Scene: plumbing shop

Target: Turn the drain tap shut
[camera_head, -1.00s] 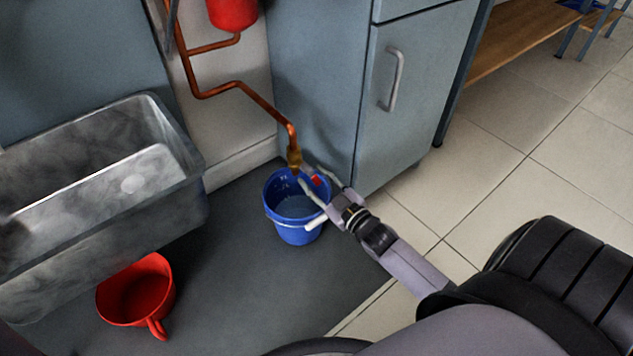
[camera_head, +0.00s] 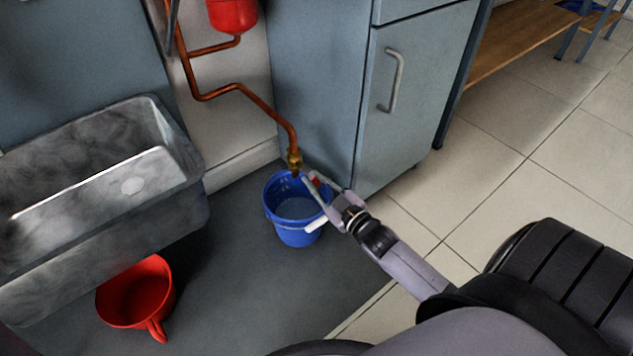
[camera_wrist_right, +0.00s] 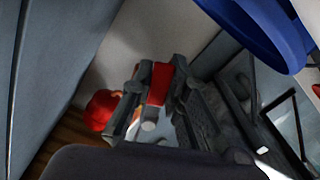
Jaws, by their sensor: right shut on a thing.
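The drain tap (camera_head: 294,160) is a brass fitting at the lower end of a copper pipe, above the blue bucket. Its red handle (camera_head: 314,181) sits between the fingers of my right gripper (camera_head: 310,177), which is shut on it. In the right wrist view the red handle (camera_wrist_right: 160,83) is between the two dark fingers of the right gripper (camera_wrist_right: 157,85). The tap's brass body is not clear in that view. My left gripper is not in view.
The blue bucket (camera_head: 293,238) stands on the dark mat directly below the tap, close to the gripper. A grey cabinet (camera_head: 415,110) is just behind. Tiled floor is free at right.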

